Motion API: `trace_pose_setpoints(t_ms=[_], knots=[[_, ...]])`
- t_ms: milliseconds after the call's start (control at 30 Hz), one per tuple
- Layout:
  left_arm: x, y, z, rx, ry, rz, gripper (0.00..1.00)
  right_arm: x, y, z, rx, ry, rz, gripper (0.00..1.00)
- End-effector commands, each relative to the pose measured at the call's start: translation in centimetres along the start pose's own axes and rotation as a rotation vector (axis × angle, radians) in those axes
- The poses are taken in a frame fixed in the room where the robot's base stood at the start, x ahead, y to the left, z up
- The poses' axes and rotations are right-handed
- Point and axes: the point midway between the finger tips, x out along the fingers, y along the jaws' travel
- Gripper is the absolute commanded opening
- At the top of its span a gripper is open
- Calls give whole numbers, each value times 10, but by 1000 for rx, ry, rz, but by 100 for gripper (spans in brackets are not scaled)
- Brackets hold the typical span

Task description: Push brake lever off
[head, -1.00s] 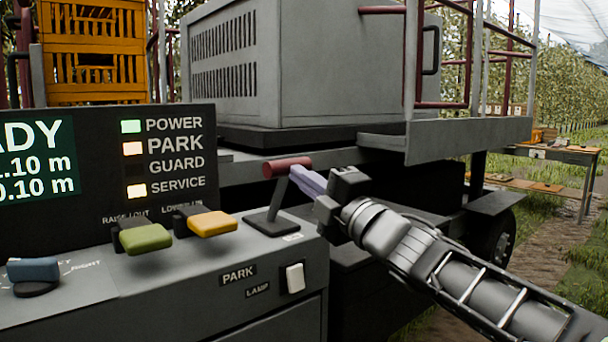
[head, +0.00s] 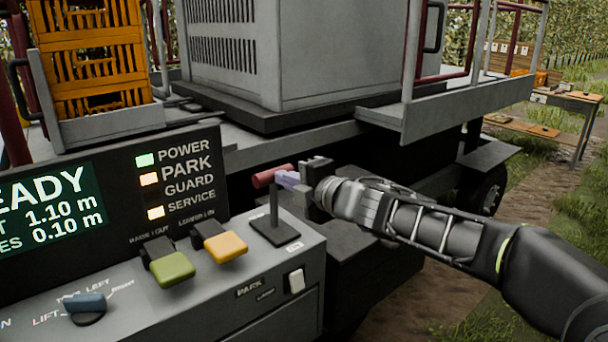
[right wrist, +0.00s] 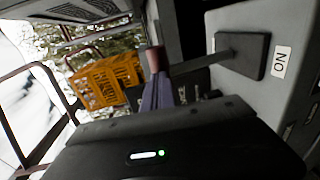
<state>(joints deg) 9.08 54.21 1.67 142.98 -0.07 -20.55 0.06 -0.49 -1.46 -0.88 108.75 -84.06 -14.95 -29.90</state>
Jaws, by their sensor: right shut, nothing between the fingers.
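The brake lever (head: 272,178) has a red cross handle on a dark stem and stands at the right end of the grey control panel. In the right wrist view its red handle (right wrist: 154,59) shows just beyond my fingertips, with the stem running right to a dark base plate (right wrist: 243,54). My right gripper (head: 288,180) is shut and empty. Its purple fingers reach the right end of the handle and seem to touch it. The exact contact is hard to see. My left gripper is not in view.
Green (head: 172,269) and yellow (head: 226,247) levers and a white lamp switch (head: 296,281) are near the lever. The PARK light (head: 149,179) is lit. An "ON" label (right wrist: 281,62) sits beside the base plate. Orange crates (head: 92,60) stand behind.

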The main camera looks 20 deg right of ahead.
Motion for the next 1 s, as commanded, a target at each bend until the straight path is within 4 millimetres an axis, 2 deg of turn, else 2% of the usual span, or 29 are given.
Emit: trace_pose_setpoints(t_ms=[33, 100, 500, 800, 1000], knots=[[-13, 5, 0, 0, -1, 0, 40, 2, 8, 0, -1, 1, -18, 0], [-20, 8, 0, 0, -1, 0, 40, 6, 8, 0, -1, 1, -44, 0], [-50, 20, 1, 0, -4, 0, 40, 29, 14, 0, 1, 1, -64, 0], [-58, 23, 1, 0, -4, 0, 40, 63, 18, -1, 0, 2, -61, 0], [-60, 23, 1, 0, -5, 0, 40, 78, 18, 0, 1, 1, -62, 0]])
